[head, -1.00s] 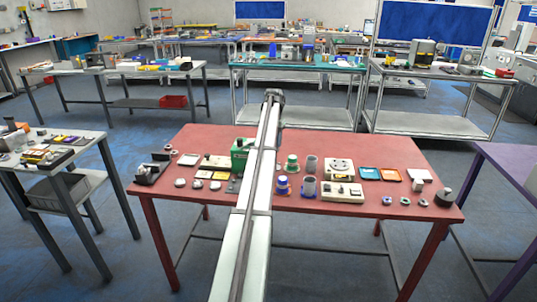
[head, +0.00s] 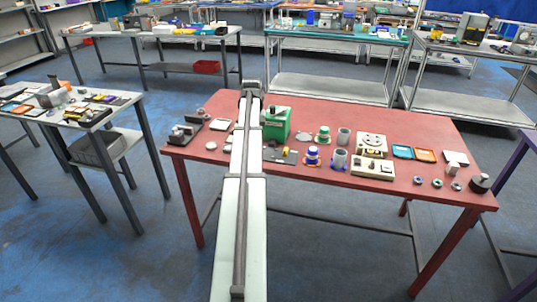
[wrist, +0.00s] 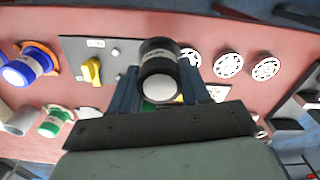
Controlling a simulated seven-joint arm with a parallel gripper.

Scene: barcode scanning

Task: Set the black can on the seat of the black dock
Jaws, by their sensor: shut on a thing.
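The black can (wrist: 159,70) is between the fingers of my gripper (wrist: 160,92) in the wrist view, with its light round end facing the camera. My gripper is shut on it, above the red table. In the head view my arm hides the gripper and the can. A black dock-like piece (head: 181,138) with grey parts stands at the table's left end in the head view. Dark parts (wrist: 290,108) at the right edge of the wrist view may belong to it. Its seat is not clearly seen. The can is apart from it.
The red table (head: 420,125) holds a green box (head: 276,123), a blue-capped cylinder (head: 312,156), and a cream device (head: 371,145). A grey panel with a yellow knob (wrist: 92,70) and several pale discs (wrist: 229,65) lie below my gripper. A dark round piece (head: 481,183) stands at the right end.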

